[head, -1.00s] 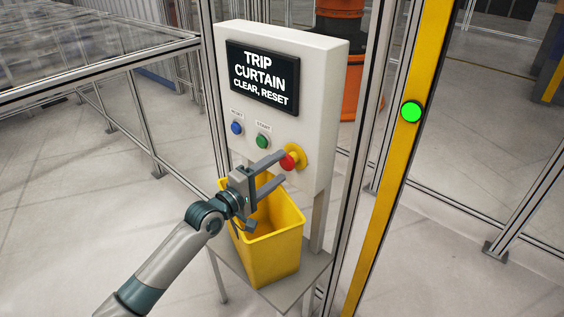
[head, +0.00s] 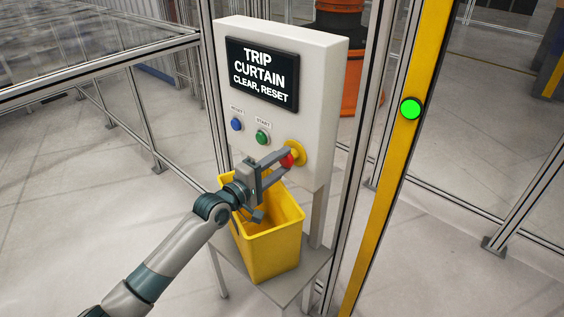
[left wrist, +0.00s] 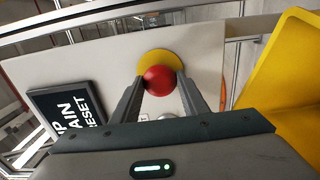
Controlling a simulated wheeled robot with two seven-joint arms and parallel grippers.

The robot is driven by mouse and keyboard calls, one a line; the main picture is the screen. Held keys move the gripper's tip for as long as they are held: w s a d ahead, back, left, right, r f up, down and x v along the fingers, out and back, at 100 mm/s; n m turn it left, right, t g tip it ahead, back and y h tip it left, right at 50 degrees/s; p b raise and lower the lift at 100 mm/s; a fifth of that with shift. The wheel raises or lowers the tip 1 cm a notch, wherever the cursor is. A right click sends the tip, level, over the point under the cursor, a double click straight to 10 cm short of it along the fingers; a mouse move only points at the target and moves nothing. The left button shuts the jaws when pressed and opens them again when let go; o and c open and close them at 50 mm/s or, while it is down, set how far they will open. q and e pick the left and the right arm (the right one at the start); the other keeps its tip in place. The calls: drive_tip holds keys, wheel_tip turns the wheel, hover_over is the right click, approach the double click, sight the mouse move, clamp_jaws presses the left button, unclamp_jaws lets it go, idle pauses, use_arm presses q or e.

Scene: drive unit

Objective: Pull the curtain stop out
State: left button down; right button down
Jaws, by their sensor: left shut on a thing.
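The curtain stop is a red mushroom button (head: 287,160) on a yellow round base (head: 298,151), low on the right of the white control panel (head: 318,110). In the left wrist view the red button (left wrist: 160,80) sits between the two fingers, with the yellow disc (left wrist: 160,60) behind it. My left gripper (head: 284,162) is shut on the red button, fingers on either side of its head. The fingers hide part of the button in the head view. My right gripper is not in view.
A yellow bin (head: 272,250) stands on a grey shelf (head: 308,275) just below my left gripper. A blue button (head: 237,124) and a green button (head: 262,138) are left of the stop. A yellow post with a green light (head: 411,108) stands at the right.

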use_arm(q)
drive_tip(key=shift+s+a, duration=0.35)
drive_tip(key=shift+s, duration=0.15)
drive_tip(key=shift+f, duration=0.15)
drive_tip(key=c, duration=1.1)
unclamp_jaws()
drive_tip(key=shift+s+a, duration=0.1)
drive_tip(key=shift+s+a, duration=0.25)
drive_tip(key=shift+s, duration=0.05)
drive_tip(key=b+v, duration=0.4)
drive_tip(key=v, duration=1.2)
drive_tip(key=shift+s+a+b, duration=0.2)
drive_tip(key=shift+s+b, duration=0.1)
drive_tip(key=shift+b, duration=0.1)
drive_tip(key=shift+w, duration=0.1)
